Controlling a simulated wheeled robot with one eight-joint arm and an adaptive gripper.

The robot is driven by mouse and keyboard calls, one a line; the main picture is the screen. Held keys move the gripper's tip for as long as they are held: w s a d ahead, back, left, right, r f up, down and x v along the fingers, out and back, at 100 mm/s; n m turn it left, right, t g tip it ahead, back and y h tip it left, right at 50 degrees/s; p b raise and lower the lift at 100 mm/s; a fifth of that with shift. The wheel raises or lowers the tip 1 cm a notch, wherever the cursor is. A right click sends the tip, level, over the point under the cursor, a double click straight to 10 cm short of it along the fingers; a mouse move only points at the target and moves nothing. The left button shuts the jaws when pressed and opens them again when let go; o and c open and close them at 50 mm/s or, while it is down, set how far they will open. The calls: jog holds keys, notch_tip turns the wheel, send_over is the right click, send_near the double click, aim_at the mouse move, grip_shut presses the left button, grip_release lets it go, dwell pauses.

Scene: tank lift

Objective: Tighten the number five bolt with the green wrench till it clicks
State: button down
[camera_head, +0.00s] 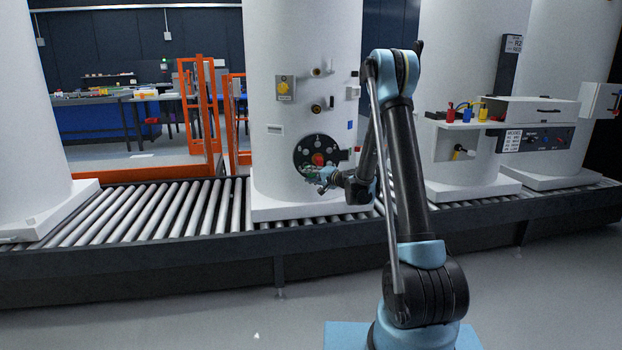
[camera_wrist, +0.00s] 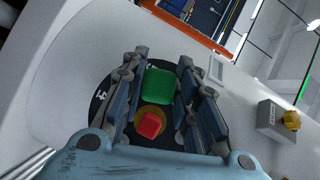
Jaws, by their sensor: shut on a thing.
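The white tank (camera_head: 270,100) stands upright on the roller conveyor and bears a round dark flange (camera_head: 303,160) with several grey bolts and a red part (camera_head: 318,159) at its middle. My gripper (camera_head: 326,178) is at the lower edge of this flange. In the wrist view, the fingers of my gripper (camera_wrist: 162,80) are on either side of the green wrench (camera_wrist: 159,85), closed on it. The red part (camera_wrist: 150,124) with a yellow ring lies between the fingers too. The number five bolt cannot be picked out, and whether the wrench sits on a bolt is hidden.
The roller conveyor (camera_head: 160,212) runs across in front of me. A yellow knob on a grey box (camera_head: 285,88) and short pipe stubs stick out above the flange. Orange frames (camera_head: 200,110) stand behind. Another tank with a control panel (camera_head: 535,139) is at right.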

jog(key=shift+n+h, duration=1)
jog(key=shift+n, duration=0.2)
jog(key=shift+n+g+h, duration=0.3)
jog(key=shift+n+h, duration=0.8)
jog(key=shift+n, duration=0.1)
jog(key=n+h, duration=0.2)
jog(key=shift+h, duration=0.3)
jog(key=shift+d+f+n+t+h, duration=0.1)
jog(key=shift+n+t+h, duration=0.3)
jog(key=shift+n+h, duration=0.7)
